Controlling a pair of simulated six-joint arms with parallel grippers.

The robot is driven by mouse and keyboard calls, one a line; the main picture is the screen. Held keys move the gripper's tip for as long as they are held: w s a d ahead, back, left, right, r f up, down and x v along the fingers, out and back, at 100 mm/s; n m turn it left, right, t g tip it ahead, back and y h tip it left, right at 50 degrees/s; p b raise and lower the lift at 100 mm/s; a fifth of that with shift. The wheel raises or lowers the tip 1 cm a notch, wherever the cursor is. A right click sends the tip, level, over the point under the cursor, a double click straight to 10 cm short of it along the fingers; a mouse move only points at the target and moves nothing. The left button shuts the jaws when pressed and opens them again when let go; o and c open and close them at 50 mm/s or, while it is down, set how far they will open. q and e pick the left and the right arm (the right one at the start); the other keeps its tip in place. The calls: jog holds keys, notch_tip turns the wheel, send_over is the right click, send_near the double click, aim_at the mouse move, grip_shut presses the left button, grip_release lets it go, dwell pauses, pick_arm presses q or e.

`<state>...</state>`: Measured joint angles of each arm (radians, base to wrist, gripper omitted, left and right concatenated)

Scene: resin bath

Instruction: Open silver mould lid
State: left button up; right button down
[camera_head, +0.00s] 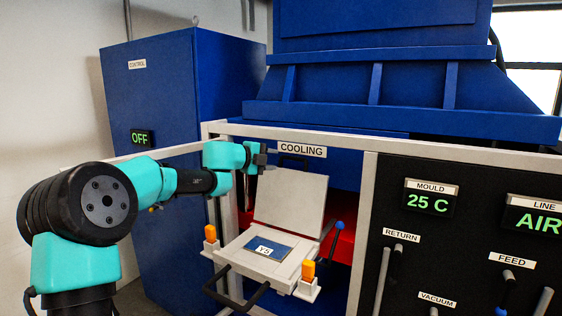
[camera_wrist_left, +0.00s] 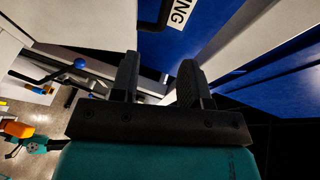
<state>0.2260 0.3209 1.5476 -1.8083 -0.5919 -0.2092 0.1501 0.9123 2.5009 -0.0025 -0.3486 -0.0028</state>
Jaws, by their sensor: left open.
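The silver mould lid (camera_head: 290,203) stands raised and leans back behind the mould base (camera_head: 264,263). A black bar handle (camera_head: 293,161) is at its top edge, under the COOLING label. My left gripper (camera_head: 268,160) is by the lid's top left corner, near the handle. In the left wrist view, the left gripper's fingers (camera_wrist_left: 160,75) are spread with nothing between them. A black handle (camera_wrist_left: 154,14) shows beyond the fingertips, apart from them. My right gripper is not in view.
Orange clamps (camera_head: 210,233) flank the mould base, with a black bar (camera_head: 240,292) in front. A blue-knobbed lever (camera_head: 338,226) is at its right. A pale frame post (camera_head: 360,230) and a black panel (camera_head: 455,240) stand further right. A blue control cabinet (camera_head: 175,100) is behind my left arm.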

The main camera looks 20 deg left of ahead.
pick_arm(q)
jog(key=v, duration=1)
jog(key=shift+s+a, duration=0.2)
jog(key=shift+s, duration=0.1)
jog(key=x, duration=1.6)
jog(key=shift+s+r, duration=0.15)
